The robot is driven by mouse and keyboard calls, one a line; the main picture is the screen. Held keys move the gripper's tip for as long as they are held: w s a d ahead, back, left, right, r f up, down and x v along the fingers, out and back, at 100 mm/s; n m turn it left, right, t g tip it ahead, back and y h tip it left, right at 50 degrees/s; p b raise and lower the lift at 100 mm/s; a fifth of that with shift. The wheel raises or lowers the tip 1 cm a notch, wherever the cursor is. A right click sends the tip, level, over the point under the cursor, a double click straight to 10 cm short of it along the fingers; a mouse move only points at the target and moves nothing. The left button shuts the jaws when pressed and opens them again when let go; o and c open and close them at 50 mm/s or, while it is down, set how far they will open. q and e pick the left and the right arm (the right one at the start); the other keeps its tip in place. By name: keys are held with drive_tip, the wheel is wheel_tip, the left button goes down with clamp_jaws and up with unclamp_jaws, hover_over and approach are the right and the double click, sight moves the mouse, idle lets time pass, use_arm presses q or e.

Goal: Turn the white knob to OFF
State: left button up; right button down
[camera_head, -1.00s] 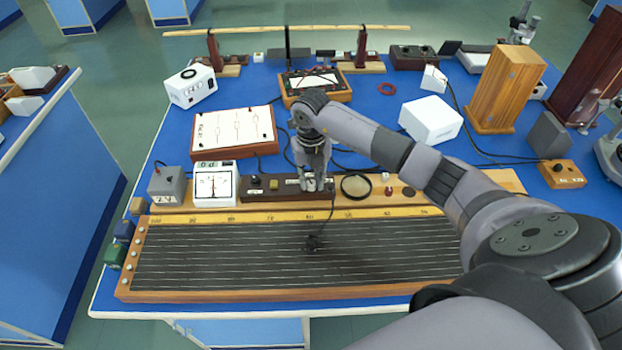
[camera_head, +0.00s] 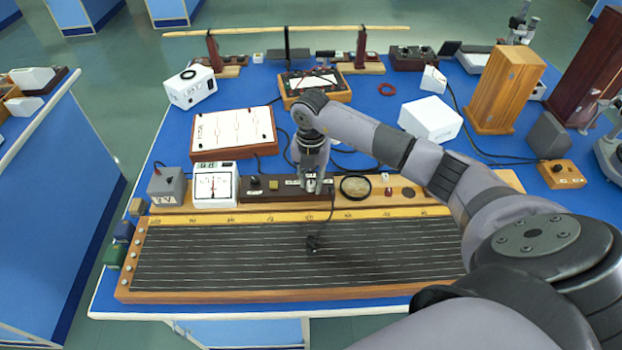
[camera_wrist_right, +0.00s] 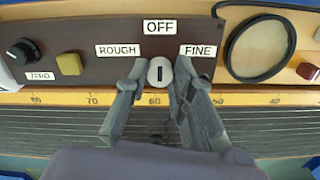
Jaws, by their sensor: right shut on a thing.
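The white knob (camera_wrist_right: 160,72) sits on the dark brown control strip (camera_wrist_right: 100,35) in the wrist view. Its dark mark stands upright, in line with the OFF label (camera_wrist_right: 160,27) above it. The ROUGH label (camera_wrist_right: 117,50) is to its upper left and the FINE label (camera_wrist_right: 200,50) to its upper right. My right gripper (camera_wrist_right: 160,66) is shut on the knob, one finger on each side. In the head view my right gripper (camera_head: 312,187) reaches down to the strip's right end and largely hides the knob. My left gripper is not in view.
A black ZERO knob (camera_wrist_right: 20,51) and a yellow button (camera_wrist_right: 69,64) are on the strip's left. A round black-rimmed lens (camera_head: 355,187) lies close on the right.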

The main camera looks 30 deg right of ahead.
sight(311, 183)
drive_tip(key=shift+w+r, duration=0.1)
drive_tip(key=c, duration=1.4)
unclamp_jaws()
drive_tip(key=shift+o, duration=0.2)
wheel_tip(311, 183, up, 12)
